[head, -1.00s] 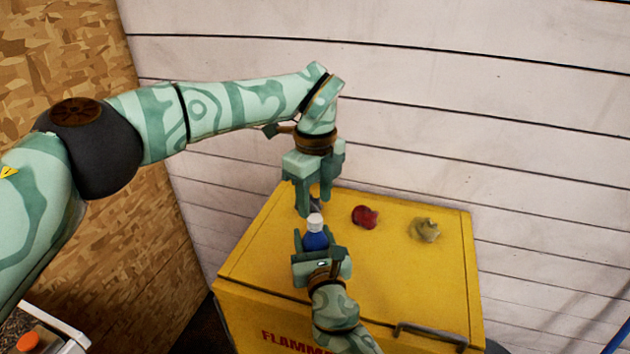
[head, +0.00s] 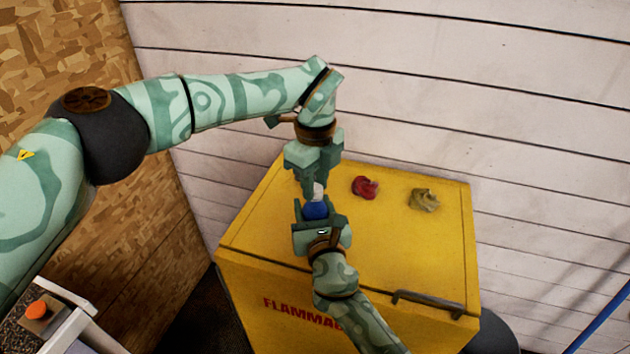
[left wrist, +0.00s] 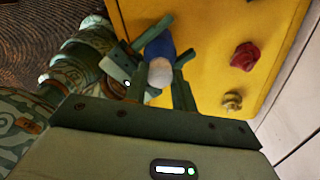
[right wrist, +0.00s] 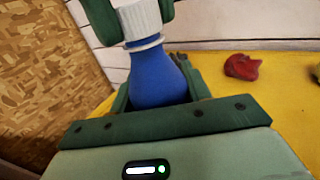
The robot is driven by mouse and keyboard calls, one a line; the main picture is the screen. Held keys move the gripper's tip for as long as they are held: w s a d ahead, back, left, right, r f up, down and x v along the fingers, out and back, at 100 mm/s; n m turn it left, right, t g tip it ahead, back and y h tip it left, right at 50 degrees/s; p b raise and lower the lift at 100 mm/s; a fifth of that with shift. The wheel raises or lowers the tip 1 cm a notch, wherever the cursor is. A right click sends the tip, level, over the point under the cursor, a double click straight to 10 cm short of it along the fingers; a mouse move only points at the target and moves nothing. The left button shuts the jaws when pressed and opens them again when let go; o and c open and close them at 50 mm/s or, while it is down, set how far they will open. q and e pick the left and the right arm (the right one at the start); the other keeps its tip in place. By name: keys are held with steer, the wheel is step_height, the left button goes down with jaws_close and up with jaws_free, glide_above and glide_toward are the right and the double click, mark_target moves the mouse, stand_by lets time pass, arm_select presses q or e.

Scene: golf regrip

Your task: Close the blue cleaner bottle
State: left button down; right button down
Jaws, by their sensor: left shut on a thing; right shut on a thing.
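The blue cleaner bottle (head: 316,210) stands upright in my right gripper (head: 320,219), which is shut on its body above the yellow cabinet. The bottle also shows large in the right wrist view (right wrist: 155,78). Its white cap (right wrist: 141,18) is at the bottle's mouth; I cannot tell how tightly it sits. My left gripper (head: 314,188) points down from above and is shut on the cap, with a finger on either side of it. The cap's round top shows in the left wrist view (left wrist: 160,73). The left fingers partly hide the cap in the head view.
A yellow flammables cabinet (head: 400,255) lies below both grippers. A crumpled red thing (head: 365,187) and a crumpled olive thing (head: 424,200) lie on its top, right of the bottle. A white plank wall (head: 420,80) stands behind. The cabinet's right top is mostly clear.

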arm_select(q)
steer(key=m, duration=1)
steer(key=shift+m, duration=0.4)
steer(key=m, duration=1)
steer(key=shift+m, duration=0.3)
steer(key=c, duration=1.1)
jaws_free()
steer(key=shift+o, duration=0.2)
step_height(320, 180, up, 12)
